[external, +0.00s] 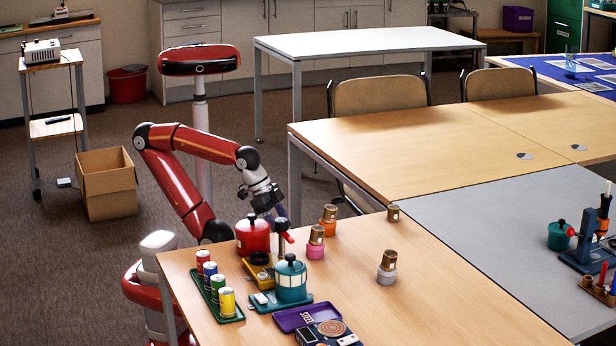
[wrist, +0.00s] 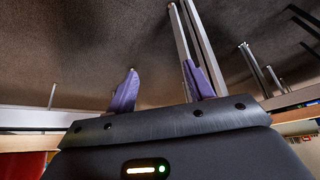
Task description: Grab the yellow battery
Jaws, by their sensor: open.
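The yellow battery (external: 227,302) stands upright at the near end of a green tray (external: 238,318) on the front left of the wooden table. Green, blue and red batteries stand in a row behind it in the same tray. My gripper (external: 273,212) is above the table's far left edge, behind and to the right of the tray and close to the red pot. In the wrist view my gripper (wrist: 162,82) shows two purple fingers spread apart with nothing between them. The battery does not show in the wrist view, which looks over floor and table legs.
A red pot (external: 252,237), a teal pot (external: 291,281) on a base and a yellow item (external: 260,277) stand right of the tray. A purple tray (external: 302,315) and a dark device (external: 328,335) lie in front.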

